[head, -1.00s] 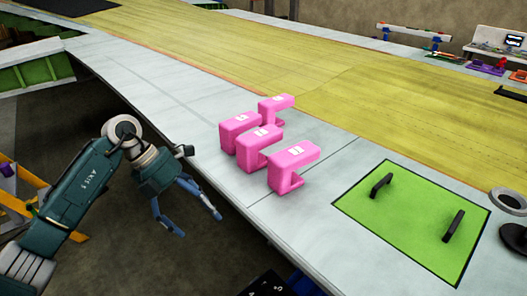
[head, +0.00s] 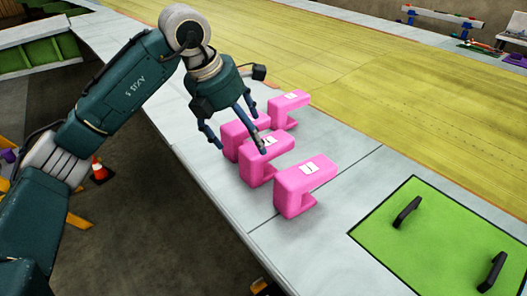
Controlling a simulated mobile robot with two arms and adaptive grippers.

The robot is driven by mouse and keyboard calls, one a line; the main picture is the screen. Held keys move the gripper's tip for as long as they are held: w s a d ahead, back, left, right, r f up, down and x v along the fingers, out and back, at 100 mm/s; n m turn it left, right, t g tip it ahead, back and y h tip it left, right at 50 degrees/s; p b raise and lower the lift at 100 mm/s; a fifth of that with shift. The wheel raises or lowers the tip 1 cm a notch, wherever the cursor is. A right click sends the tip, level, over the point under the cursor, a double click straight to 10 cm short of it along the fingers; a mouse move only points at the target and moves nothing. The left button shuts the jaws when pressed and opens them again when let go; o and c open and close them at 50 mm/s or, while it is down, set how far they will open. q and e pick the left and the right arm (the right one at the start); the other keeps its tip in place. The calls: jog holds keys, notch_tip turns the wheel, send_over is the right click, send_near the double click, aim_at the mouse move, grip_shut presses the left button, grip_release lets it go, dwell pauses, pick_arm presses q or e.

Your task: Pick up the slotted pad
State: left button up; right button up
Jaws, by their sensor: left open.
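Several pink C-shaped blocks with white labels stand in a cluster on the pale jig table (head: 400,165). There is a front block (head: 305,182), a middle block (head: 262,163), a left block (head: 233,137) partly behind my gripper, and a back block (head: 290,102). I cannot tell which, if any, is the slotted pad; the labels are too small to read. My left gripper (head: 241,147) is open, pointing down over the left and middle blocks. One finger appears at the left block's outer side, the other in front of the middle block's top. Contact cannot be judged. My right gripper is not in view.
A green panel (head: 430,238) with two black handles lies to the right of the blocks. The wide yellow surface (head: 400,80) behind is clear. The table's front edge runs below the blocks.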

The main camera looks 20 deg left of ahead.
aim_at(250, 146)
pick_arm(q)
jog(key=shift+s+d+f+p, duration=0.1)
jog(key=shift+d+f+p, duration=0.1)
jog(key=shift+f, duration=0.3)
jog(key=shift+d+f+p, duration=0.15)
jog(key=shift+f, duration=0.35)
jog(key=shift+p+x, duration=0.85)
jog(key=shift+x, duration=0.25)
jog(key=shift+p+x, duration=0.5)
jog(key=shift+x, duration=0.75)
jog(key=shift+w+a+f, duration=0.1)
jog(key=shift+w+f, duration=0.15)
jog(key=shift+f, duration=0.1)
jog(key=shift+c, duration=0.2)
jog(key=c, duration=1.2)
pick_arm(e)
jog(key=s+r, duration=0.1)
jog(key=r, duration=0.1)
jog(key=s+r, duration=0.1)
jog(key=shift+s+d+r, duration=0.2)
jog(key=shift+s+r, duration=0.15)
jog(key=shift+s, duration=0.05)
